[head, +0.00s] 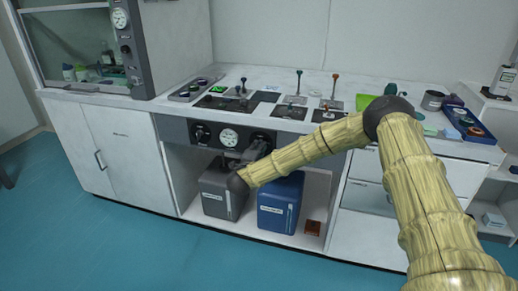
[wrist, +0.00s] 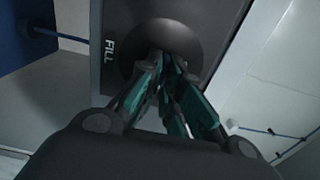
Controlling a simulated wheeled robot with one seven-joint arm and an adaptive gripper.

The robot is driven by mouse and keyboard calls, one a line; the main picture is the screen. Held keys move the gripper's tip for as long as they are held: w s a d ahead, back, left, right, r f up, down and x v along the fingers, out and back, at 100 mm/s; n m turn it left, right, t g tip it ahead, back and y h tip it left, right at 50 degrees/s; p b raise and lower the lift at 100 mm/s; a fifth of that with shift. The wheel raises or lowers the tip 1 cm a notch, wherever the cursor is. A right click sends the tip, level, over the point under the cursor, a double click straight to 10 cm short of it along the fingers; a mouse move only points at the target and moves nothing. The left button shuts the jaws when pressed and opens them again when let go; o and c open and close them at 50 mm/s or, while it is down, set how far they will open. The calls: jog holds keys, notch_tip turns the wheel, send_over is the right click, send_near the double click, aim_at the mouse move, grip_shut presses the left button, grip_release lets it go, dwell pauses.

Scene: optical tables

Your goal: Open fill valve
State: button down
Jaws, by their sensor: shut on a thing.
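The fill valve is a dark round knob (wrist: 168,38) on a grey panel (wrist: 215,12), beside the white word FILL in the wrist view. My gripper (wrist: 170,72) has its dark and teal fingers closed together at the middle of the knob. They appear shut on its handle, which is mostly hidden between the fingertips. In the head view, my gripper (head: 256,152) reaches up to the right end of the grey panel under the counter. The fill valve there is partly covered by my gripper.
The panel also carries a round white gauge (head: 229,135) and a left black knob (head: 201,132). A grey container (head: 214,197) and a blue container (head: 279,205) stand on the shelf below, close to my wrist. The counter (head: 236,75) above holds several small levers and plates.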

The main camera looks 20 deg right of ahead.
jog(key=shift+f, duration=0.1)
jog(key=c, duration=1.6)
grip_release()
jog(key=shift+s, duration=0.1)
jog(key=v, duration=1.2)
